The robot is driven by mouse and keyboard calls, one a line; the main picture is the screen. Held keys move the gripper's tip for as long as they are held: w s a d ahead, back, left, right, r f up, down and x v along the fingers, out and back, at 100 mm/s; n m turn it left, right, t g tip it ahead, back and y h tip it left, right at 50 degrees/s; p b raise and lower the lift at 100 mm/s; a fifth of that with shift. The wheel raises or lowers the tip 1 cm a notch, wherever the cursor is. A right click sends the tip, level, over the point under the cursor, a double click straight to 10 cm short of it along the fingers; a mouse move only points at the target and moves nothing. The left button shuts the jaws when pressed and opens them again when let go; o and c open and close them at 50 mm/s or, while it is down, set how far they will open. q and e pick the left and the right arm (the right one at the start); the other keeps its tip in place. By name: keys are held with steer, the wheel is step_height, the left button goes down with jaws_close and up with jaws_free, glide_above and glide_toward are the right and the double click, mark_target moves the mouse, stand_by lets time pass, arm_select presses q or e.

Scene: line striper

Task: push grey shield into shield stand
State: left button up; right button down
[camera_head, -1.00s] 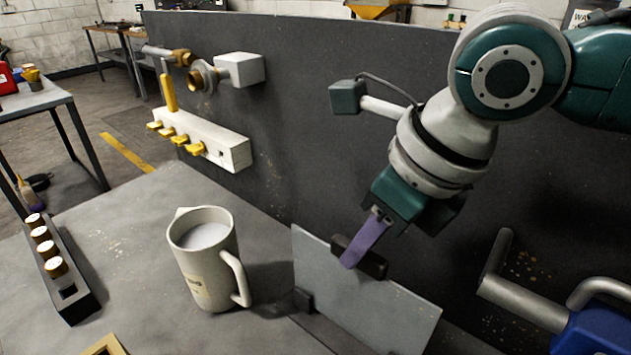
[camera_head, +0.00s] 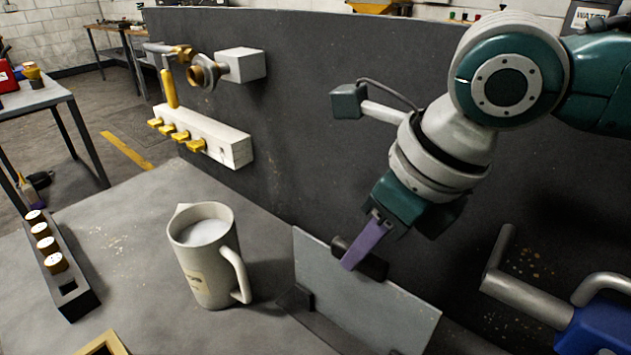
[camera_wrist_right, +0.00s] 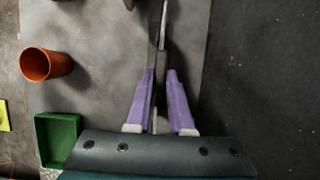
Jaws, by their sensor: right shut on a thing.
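The grey shield (camera_head: 375,303) is a flat plate, standing roughly upright at the front centre right in the head view. A dark block-like handle (camera_head: 374,267) sits at its top edge. My right gripper (camera_head: 362,250), with purple fingers, is shut on this handle. In the wrist view my right gripper (camera_wrist_right: 160,100) has its fingers on both sides of the handle, and the shield shows as a thin edge. The shield stand (camera_head: 309,324) is a dark base with a small upright at the plate's left lower corner. The plate hides much of it, so I cannot tell how far the shield sits in.
A white jug (camera_head: 206,265) stands left of the shield. A grey pipe (camera_head: 525,300) and blue body (camera_head: 598,328) are at right. A dark wall panel (camera_head: 300,110) rises behind. A black rack (camera_head: 66,275) with white-topped pieces lies left. Bench between rack and jug is clear.

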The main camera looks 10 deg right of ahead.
steer(key=shift+f, duration=0.1)
steer(key=c, duration=1.3)
jaws_free()
steer(key=shift+f, duration=0.1)
steer(key=o, duration=0.9)
steer(key=shift+p+v, duration=0.75)
steer(key=shift+p, duration=0.05)
steer(key=p+v, duration=0.5)
steer(key=p, duration=0.1)
steer(key=shift+d+r+p, duration=0.1)
steer(key=shift+r+p, duration=0.2)
